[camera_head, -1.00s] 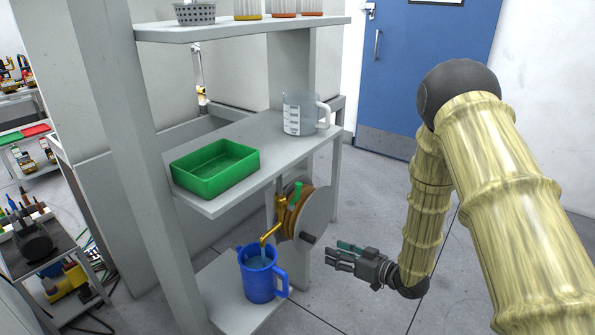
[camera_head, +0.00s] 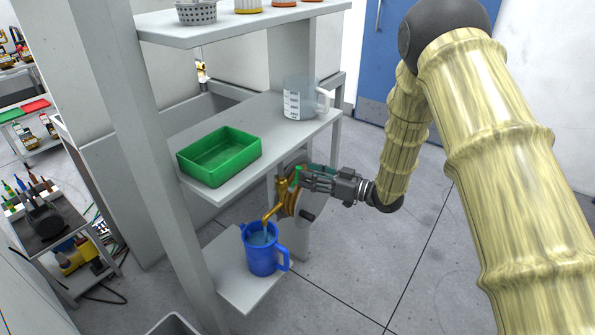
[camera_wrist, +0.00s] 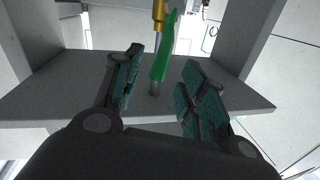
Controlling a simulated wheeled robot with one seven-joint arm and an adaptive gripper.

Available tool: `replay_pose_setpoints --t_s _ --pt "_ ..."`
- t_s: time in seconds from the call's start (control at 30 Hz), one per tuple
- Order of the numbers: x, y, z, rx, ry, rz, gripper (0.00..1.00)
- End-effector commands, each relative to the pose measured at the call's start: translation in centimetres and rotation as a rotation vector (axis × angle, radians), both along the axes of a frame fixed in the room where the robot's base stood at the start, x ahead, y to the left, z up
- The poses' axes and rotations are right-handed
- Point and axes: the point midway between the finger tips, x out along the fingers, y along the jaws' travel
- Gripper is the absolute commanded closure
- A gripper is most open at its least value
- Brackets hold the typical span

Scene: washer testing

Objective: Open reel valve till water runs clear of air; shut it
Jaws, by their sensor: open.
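The reel (camera_head: 316,204) is a disc with a brown hose coil and dark crank knob, mounted under the middle shelf. Its brass valve and spout (camera_head: 270,213) point down into a blue jug (camera_head: 262,257). A pale bluish streak shows below the spout, and bluish liquid shows in the jug; I cannot tell whether air is in the flow. The green valve lever (camera_head: 296,178) stands beside the brass body. My gripper (camera_head: 308,178) is open at the lever. In the wrist view the lever (camera_wrist: 164,52) shows between the open fingers (camera_wrist: 163,60), with no visible contact.
The middle shelf (camera_head: 262,118), just above my gripper, holds a green tray (camera_head: 218,158) and a clear measuring jug (camera_head: 301,98). A grey shelf post (camera_head: 150,180) stands to the left. The floor (camera_head: 400,250) to the right is clear.

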Motion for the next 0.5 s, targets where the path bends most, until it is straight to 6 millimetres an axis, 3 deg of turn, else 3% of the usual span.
replay_pose_setpoints --t_s 0.2,0.5 --pt "1.2 2.7 0.0 0.0 -0.001 0.001 0.58" --pt "1.8 4.0 -0.1 -0.001 0.0 0.0 0.58"
